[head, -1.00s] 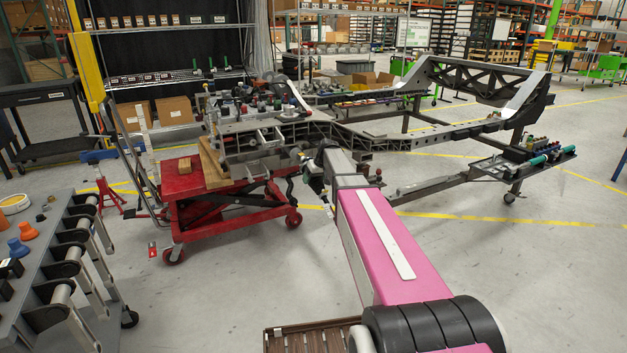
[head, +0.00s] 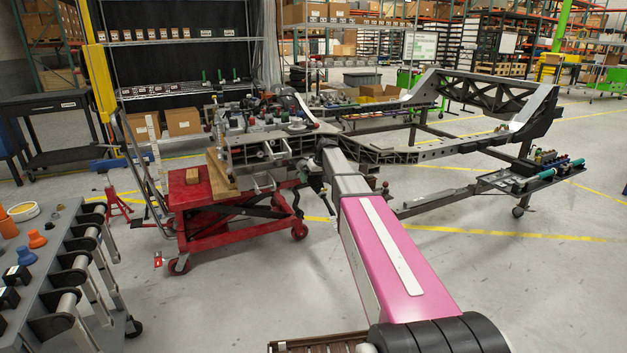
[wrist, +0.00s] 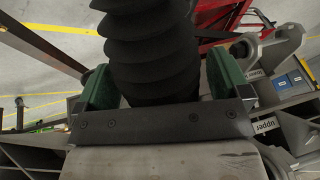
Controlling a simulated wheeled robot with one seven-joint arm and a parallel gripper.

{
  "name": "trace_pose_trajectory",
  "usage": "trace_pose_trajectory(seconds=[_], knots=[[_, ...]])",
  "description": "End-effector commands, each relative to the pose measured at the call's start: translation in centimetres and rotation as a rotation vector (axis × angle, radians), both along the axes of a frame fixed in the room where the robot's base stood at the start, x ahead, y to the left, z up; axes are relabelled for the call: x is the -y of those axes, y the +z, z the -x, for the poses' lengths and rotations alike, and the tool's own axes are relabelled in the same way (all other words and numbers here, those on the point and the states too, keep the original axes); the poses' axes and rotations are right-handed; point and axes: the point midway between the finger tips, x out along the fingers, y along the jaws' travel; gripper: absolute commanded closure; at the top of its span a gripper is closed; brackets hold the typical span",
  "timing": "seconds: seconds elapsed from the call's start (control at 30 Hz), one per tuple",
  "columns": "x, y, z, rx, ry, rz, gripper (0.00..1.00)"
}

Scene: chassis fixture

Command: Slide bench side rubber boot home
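A black ribbed rubber boot (wrist: 150,50) fills the middle of the wrist view, running up out of frame and tilted slightly left. My gripper (wrist: 160,78) has its two green finger pads on either side of the boot, with the boot filling nearly all the space between them. Whether the pads press on it is unclear. The boot's lower end is hidden behind my gripper's dark crossbar. In the head view my arm reaches toward the chassis fixture (head: 265,150); the gripper and boot cannot be made out clearly there.
Metal brackets (wrist: 275,55) with labels, one reading "upper" (wrist: 265,125), stand close right of my gripper. A red lift cart (head: 190,195) stands under the fixture. The chassis frame (head: 450,150) extends right. A grey bench (head: 65,265) is at left. Floor between bench and arm is clear.

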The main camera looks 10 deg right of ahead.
Motion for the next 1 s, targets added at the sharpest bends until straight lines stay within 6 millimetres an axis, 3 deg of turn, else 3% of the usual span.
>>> trace_pose_trajectory(seconds=[0.27, 0.7, 1.0], knots=[[0.3, 0.7, 0.3, 0.0, 0.0, 0.001, 0.06], [2.5, 7.6, 2.5, 0.0, 0.0, 0.001, 0.06], [3.2, 9.8, 3.2, -0.001, 0.0, 0.0, 0.06]])
